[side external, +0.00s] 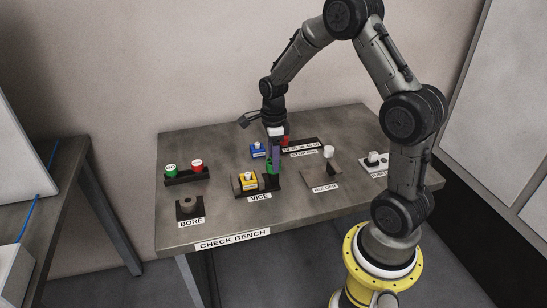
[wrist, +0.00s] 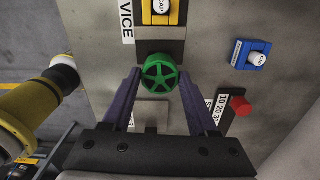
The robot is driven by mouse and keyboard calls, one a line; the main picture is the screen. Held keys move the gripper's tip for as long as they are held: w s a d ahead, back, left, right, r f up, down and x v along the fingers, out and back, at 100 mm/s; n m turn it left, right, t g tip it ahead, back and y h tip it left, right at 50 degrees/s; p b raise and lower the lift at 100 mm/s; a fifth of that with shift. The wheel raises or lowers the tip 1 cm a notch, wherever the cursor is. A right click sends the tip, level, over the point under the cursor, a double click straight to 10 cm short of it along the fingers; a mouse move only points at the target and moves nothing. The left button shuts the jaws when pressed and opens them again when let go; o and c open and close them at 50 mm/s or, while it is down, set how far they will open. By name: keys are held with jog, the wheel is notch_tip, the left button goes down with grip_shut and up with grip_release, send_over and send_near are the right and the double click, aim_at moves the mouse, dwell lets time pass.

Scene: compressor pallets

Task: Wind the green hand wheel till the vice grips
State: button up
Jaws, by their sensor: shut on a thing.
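The green hand wheel (wrist: 160,73) is a spoked wheel at the end of the dark vice (wrist: 160,46). In the side view the wheel (side external: 271,168) shows small and partly hidden below my gripper. My gripper (wrist: 160,76) has one purple finger on each side of the wheel's rim and is shut on it. In the side view my gripper (side external: 275,158) points down over the wheel end of the vice (side external: 268,186). A yellow block (wrist: 161,12) with a white cap sits in the vice. Whether the jaw touches the block cannot be told.
A blue block (wrist: 251,55) with a white top and a red knob (wrist: 240,105) stand close to my gripper. Green and red buttons (side external: 184,171), a bore block (side external: 189,208) and a holder (side external: 321,172) stand elsewhere on the check bench (side external: 225,217).

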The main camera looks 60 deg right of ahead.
jog(key=shift+m, duration=1.1)
jog(key=m, duration=0.2)
jog(key=shift+m, duration=0.9)
jog(key=m, duration=0.3)
jog(key=shift+r+m, duration=0.1)
jog(key=shift+m, duration=0.2)
jog(key=o, duration=1.5)
jog(key=shift+c, duration=0.2)
